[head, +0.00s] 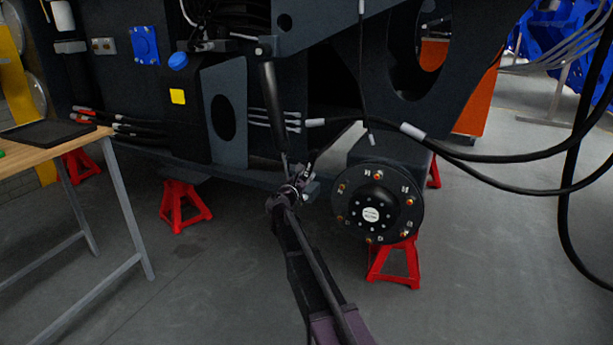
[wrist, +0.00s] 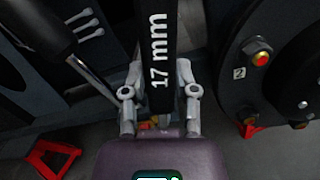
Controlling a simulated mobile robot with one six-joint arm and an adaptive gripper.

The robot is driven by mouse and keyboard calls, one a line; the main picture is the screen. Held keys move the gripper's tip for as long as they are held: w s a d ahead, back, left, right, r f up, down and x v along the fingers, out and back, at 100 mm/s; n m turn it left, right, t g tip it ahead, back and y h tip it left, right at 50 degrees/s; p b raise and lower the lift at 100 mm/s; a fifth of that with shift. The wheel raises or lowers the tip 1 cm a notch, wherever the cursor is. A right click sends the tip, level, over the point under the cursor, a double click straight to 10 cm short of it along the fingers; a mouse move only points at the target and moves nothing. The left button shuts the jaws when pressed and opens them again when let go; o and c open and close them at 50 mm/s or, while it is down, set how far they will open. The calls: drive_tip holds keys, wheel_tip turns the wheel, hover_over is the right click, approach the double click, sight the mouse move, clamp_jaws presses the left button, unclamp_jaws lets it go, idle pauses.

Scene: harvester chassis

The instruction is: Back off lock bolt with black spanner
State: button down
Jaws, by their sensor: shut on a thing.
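My gripper (wrist: 160,75) is shut on the black spanner (wrist: 161,40), marked "17 mm" in white. The spanner runs away from the gripper, up past the top edge of the wrist view, so its far end is out of sight there. In the head view my gripper (head: 296,188) is in front of the dark chassis, left of the wheel hub and near the lower end of a slanted cylinder. The spanner is too small and dark to make out clearly there. I cannot pick out the lock bolt in either view.
The round black wheel hub (head: 408,207) with several orange-tipped studs is close on the right, and also in the wrist view (wrist: 233,60). The slanted cylinder (head: 271,95) is just above. Red stands (head: 183,205) support the chassis. A wooden bench (head: 45,150) is at left.

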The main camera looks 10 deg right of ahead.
drive_tip(key=r+v, duration=0.1)
drive_tip(key=v, duration=0.7)
idle(0.5)
drive_tip(key=shift+s+d, duration=0.1)
drive_tip(key=shift+d, duration=0.05)
idle(0.4)
drive_tip(key=c, duration=1.1)
unclamp_jaws()
clamp_jaws()
drive_tip(key=shift+r, duration=0.1)
wheel_tip(320, 180, up, 47)
drive_tip(key=p, duration=4.7)
drive_tip(key=shift+r+p, duration=0.25)
drive_tip(key=shift+p, duration=0.1)
